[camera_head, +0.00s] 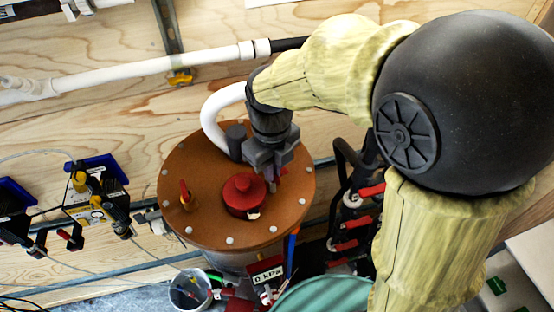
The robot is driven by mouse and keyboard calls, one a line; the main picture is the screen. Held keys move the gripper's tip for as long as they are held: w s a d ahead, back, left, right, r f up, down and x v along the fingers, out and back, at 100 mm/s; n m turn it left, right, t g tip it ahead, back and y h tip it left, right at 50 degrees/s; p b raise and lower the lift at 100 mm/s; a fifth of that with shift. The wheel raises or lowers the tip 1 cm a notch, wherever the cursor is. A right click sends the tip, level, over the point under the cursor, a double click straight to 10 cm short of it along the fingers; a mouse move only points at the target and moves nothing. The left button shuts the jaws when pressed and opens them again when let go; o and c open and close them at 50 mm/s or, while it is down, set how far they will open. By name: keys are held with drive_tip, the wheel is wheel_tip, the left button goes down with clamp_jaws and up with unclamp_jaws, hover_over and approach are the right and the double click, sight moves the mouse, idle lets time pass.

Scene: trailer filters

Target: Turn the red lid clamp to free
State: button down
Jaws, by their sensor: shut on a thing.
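The red lid clamp (243,193) is a round red knob with a raised centre on the brown-orange lid (215,226) of a vessel. A small pale mark shows at its front edge. My gripper (273,182) is at the knob's right side, pointing down. Its jaws are shut on the red lid clamp, though the fingertips are small and partly hidden, so the exact contact is hard to see.
A small valve with a red lever (185,192) stands on the lid's left. A white hose (213,112) curves down behind my gripper. Red-handled valves (345,246) stand right of the lid.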

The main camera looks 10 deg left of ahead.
drive_tip(key=shift+a, duration=0.1)
drive_tip(key=c, duration=1.6)
unclamp_jaws()
drive_tip(key=shift+o, duration=0.3)
drive_tip(key=shift+d, duration=0.2)
drive_tip(key=shift+a+r, duration=0.2)
drive_tip(key=shift+r, duration=0.45)
wheel_tip(320, 180, up, 16)
drive_tip(key=b, duration=0.2)
drive_tip(key=shift+d, duration=0.25)
drive_tip(key=shift+c, duration=0.2)
